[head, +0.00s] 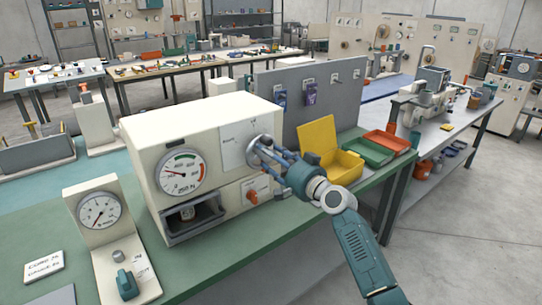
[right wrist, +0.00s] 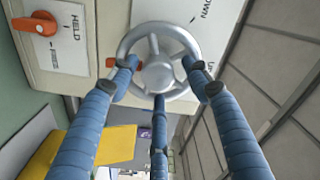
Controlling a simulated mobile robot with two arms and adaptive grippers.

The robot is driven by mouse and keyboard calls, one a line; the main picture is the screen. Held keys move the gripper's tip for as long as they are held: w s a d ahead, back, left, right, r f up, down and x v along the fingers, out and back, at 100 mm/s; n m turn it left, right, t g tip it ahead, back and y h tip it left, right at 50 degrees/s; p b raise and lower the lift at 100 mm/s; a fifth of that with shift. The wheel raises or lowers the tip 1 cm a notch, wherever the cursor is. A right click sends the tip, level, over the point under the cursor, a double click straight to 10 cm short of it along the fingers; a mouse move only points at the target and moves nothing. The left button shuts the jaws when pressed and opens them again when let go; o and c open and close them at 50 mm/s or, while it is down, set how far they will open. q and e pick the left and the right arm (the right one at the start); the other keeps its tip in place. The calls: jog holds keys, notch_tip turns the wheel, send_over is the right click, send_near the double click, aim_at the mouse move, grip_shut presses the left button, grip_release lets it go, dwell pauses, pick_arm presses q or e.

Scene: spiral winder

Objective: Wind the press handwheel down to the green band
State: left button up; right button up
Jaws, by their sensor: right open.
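The press (head: 215,120) is a cream box on the green bench. Its round dial (head: 180,172) has a coloured arc with green near the top and red at the right; the needle points left, away from the green. The silver handwheel (head: 255,150) is on the press front, partly hidden by my right gripper (head: 268,153). In the right wrist view the spoked handwheel (right wrist: 158,62) faces me, and my open right gripper (right wrist: 160,78) has its three blue fingers spread at its rim. Whether they touch the rim is unclear. My left gripper is out of view.
An orange knob (head: 252,197) with a HELD label (right wrist: 75,45) is below the wheel. A small gauge stand (head: 99,210) with a teal handle is at left. A yellow open box (head: 335,163), green tray (head: 370,152) and red tray (head: 388,142) are at right.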

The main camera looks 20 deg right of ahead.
jog(key=shift+r, duration=0.1)
jog(key=c, duration=1.1)
jog(key=shift+o, duration=0.2)
jog(key=shift+d+r+m, duration=0.1)
jog(key=shift+m, duration=0.3)
